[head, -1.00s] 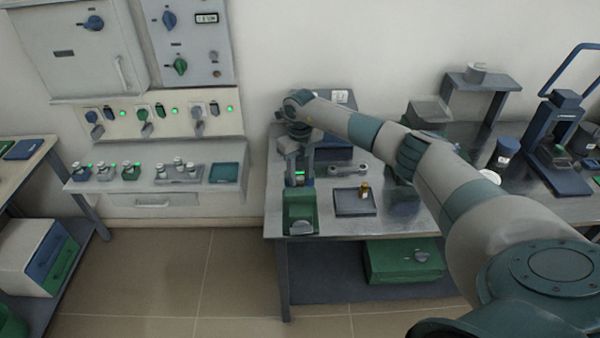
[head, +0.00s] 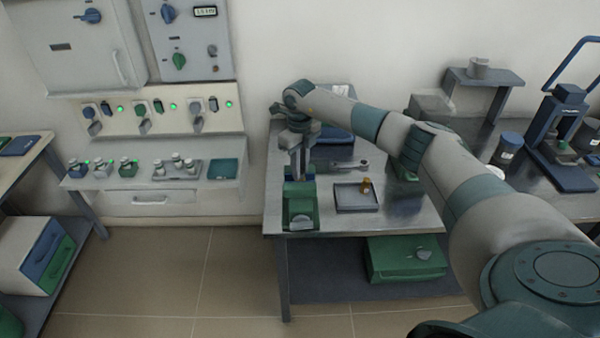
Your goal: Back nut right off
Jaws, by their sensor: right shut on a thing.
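My right gripper (head: 298,172) points straight down at the back of the green fixture (head: 301,207) near the left edge of the steel table. Its narrow fingers are shut on a small part at the fixture, apparently the nut. The fingers hide that part, so its shape and thread do not show. A flat dark tray (head: 345,203) lies to the right of the fixture, with a small brass piece (head: 366,186) standing upright on it. A grey wrench (head: 347,166) lies behind the tray. My left gripper is not in view.
A dark blue item (head: 333,137) lies behind the wrench, and a green box (head: 405,258) sits on the shelf below. My right arm spans the table's right side. The table front (head: 400,218) is clear. A white bench (head: 150,182) stands to the left.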

